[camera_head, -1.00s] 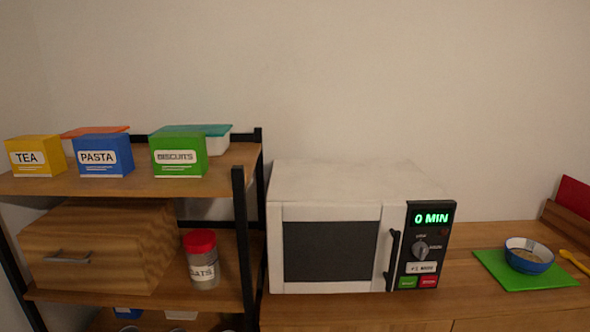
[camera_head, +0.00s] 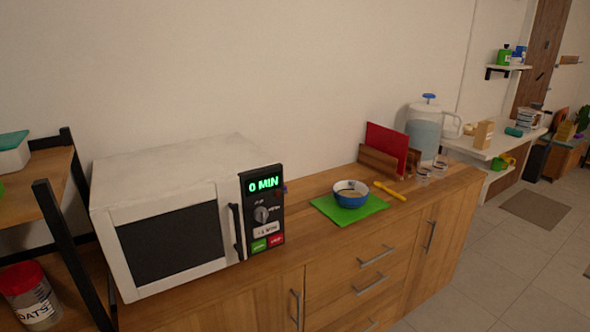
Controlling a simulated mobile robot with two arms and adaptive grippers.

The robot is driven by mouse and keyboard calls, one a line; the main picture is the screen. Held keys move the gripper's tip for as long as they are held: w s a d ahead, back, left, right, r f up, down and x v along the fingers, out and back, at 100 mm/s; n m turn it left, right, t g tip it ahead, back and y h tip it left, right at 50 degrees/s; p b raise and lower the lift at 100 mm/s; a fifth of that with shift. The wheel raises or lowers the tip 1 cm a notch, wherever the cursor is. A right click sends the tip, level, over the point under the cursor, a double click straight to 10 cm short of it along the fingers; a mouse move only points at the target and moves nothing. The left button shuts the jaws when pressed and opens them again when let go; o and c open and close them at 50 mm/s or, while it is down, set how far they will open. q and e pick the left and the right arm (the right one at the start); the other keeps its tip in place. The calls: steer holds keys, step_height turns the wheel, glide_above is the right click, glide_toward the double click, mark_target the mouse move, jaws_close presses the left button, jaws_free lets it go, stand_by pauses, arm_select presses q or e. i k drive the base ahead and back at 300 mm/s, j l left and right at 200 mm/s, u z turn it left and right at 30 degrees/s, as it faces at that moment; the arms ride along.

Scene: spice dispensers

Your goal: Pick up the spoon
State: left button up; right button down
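A yellow spoon (camera_head: 389,191) lies on the wooden counter, just right of a green mat (camera_head: 325,208). Neither of my grippers is in the head view.
A white microwave (camera_head: 170,230) reading 0 MIN stands on the counter (camera_head: 283,290) at the left. Behind the spoon are a red board in a wooden holder (camera_head: 378,163) and a clear pitcher (camera_head: 424,130), with glasses (camera_head: 424,176) nearby. Open tiled floor (camera_head: 500,265) lies at the right.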

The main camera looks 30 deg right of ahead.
mark_target(378, 184)
steer(key=z, duration=1.6)
